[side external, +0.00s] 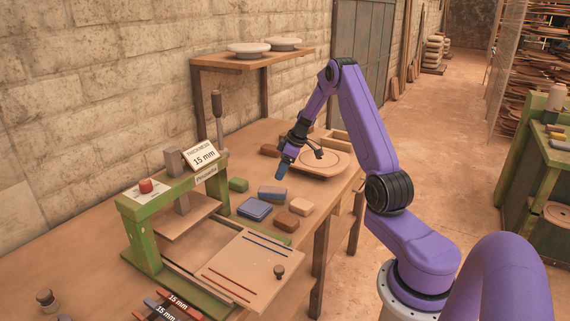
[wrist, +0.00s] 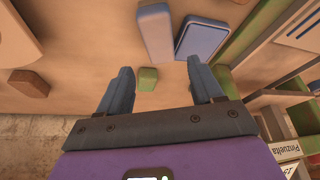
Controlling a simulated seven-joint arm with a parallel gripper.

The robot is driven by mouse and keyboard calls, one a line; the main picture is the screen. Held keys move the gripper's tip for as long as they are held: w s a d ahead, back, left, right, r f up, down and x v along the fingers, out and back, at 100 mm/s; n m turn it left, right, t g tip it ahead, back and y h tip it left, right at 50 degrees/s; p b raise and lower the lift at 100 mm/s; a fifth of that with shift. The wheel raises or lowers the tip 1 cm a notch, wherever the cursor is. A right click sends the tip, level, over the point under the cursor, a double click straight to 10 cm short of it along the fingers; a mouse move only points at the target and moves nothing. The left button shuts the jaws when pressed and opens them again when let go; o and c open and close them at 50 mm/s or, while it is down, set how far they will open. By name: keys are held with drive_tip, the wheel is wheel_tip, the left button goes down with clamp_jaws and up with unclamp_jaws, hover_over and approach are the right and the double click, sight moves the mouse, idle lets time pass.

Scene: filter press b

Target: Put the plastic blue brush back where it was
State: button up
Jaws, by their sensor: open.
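My gripper (side external: 282,170) is open and empty, pointing down above the workbench. In the wrist view its two blue fingers (wrist: 160,80) are spread apart. A flat blue rectangular piece (side external: 254,209) with a darker rim lies on the bench; it also shows in the wrist view (wrist: 201,38). Beside it lies a grey-blue block (side external: 272,193), also in the wrist view (wrist: 155,30). I cannot tell which of these is the blue brush; no bristles show. A small green block (side external: 238,185) lies nearby and appears between the fingers in the wrist view (wrist: 148,79).
A green-framed press (side external: 145,215) stands to the left, with a wooden board (side external: 245,268) in front. Brown blocks (side external: 301,206) lie near the blue pieces.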

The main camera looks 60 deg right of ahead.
drive_tip(key=a+r+n+g+y, duration=0.1)
drive_tip(key=a+r, duration=0.2)
drive_tip(key=a, duration=0.6)
drive_tip(key=a+r+n+g, duration=0.1)
drive_tip(key=a+r, duration=0.3)
drive_tip(key=a, duration=0.4)
drive_tip(key=s+a+r+n+g, duration=0.1)
drive_tip(key=s+a+r, duration=0.1)
drive_tip(key=s+a, duration=0.35)
drive_tip(key=s+a+r+n, duration=0.1)
drive_tip(key=s+a, duration=0.2)
drive_tip(key=a, duration=0.6)
drive_tip(key=s+a+r+n+g+h, duration=0.1)
drive_tip(key=s+a, duration=0.2)
drive_tip(key=s, duration=0.3)
drive_tip(key=s+a+r+n, duration=0.1)
drive_tip(key=s+a, duration=0.3)
drive_tip(key=s, duration=0.2)
drive_tip(key=s+d+n+h, duration=0.1)
drive_tip(key=s+n, duration=0.1)
drive_tip(key=s, duration=1.2)
drive_tip(key=shift+d+r, duration=0.3)
drive_tip(key=shift+w, duration=0.1)
